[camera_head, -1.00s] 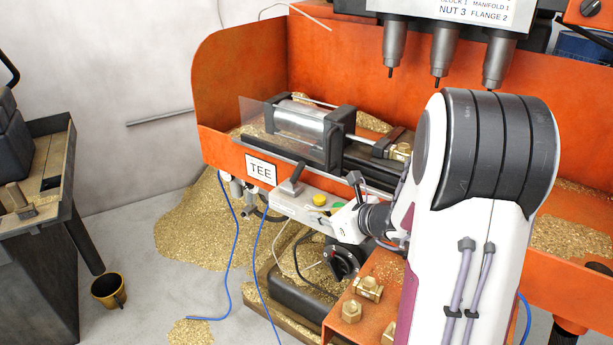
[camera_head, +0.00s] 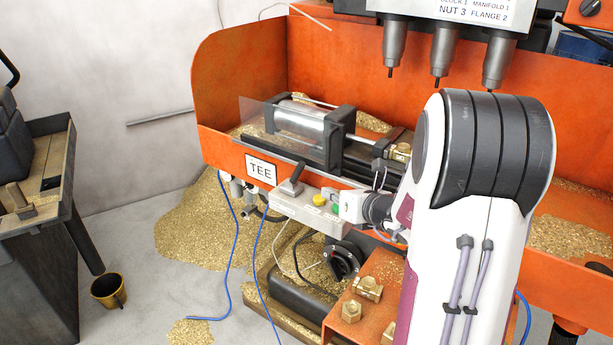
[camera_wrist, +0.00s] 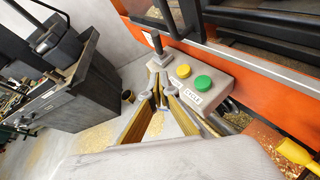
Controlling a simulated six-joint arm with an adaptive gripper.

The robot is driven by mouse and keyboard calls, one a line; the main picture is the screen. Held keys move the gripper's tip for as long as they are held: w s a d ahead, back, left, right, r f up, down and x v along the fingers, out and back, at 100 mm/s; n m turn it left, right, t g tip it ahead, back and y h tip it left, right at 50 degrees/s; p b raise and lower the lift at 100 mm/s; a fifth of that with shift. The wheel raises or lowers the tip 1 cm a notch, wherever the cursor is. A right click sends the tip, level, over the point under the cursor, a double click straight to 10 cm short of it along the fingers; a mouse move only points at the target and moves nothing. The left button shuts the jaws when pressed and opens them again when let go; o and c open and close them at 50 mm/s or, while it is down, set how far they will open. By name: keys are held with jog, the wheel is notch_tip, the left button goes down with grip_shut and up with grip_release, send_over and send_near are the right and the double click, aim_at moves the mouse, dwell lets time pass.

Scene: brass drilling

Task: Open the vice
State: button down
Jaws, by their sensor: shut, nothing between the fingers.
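The vice (camera_head: 340,140) is a black clamp with a metal cylinder behind a clear guard, on the orange machine bed. A brass fitting (camera_head: 401,152) sits at its right end; I cannot tell how tightly it is held. The grey control box (camera_head: 290,205) below the TEE label has a black lever (camera_head: 292,180), a yellow button (camera_head: 319,199) and a green button (camera_head: 335,209). The wrist view shows the lever (camera_wrist: 156,44), yellow button (camera_wrist: 183,71) and green button (camera_wrist: 203,83). My gripper (camera_wrist: 160,82) is shut and empty, its tips in front of the box in that view.
Drill spindles (camera_head: 440,55) hang above the bed. Brass parts (camera_head: 367,288) stand on an orange shelf below. Blue cables hang under the box. A dark bench (camera_head: 40,220) and a bucket (camera_head: 109,290) stand left, with brass chips on the floor.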

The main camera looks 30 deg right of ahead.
jog(key=shift+w, duration=0.15)
send_near(297, 174)
jog(key=w+f, duration=0.2)
jog(key=f, duration=0.1)
jog(key=shift+w+f, duration=0.1)
jog(key=shift+w, duration=0.1)
jog(key=shift+w+d+r, duration=0.15)
jog(key=shift+w+r, duration=0.1)
jog(key=shift+w, duration=0.4)
jog(key=shift+w+d+r, duration=0.15)
jog(key=shift+w+r, duration=0.1)
jog(key=shift+w, duration=0.35)
